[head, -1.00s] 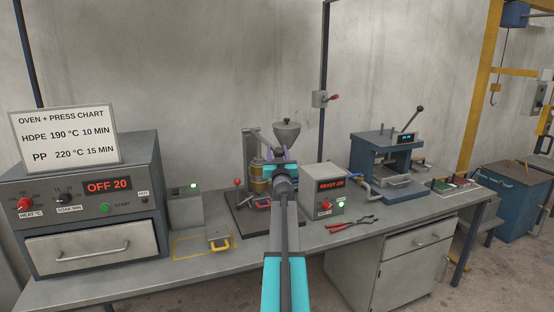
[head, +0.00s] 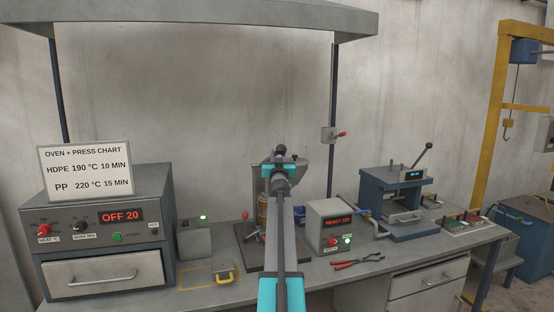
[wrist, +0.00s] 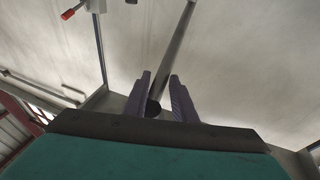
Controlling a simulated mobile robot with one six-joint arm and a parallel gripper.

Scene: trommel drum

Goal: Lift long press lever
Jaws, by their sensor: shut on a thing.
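A long grey bar (wrist: 173,52), which looks like the long press lever, runs from between my fingers toward the top of the wrist view. My gripper (wrist: 160,88) is shut on its dark rounded end. In the head view my gripper (head: 280,153) is raised in front of the press, at the height of its hopper (head: 299,165). The arm and gripper hide the lever and much of the press in the head view. The press base (head: 245,240) stands on the bench.
The control box (head: 330,226) and red-handled pliers (head: 357,261) are right of my arm. The oven (head: 98,230) is at the left and a blue press (head: 398,200) at the right. A grey hood (head: 200,20) hangs above.

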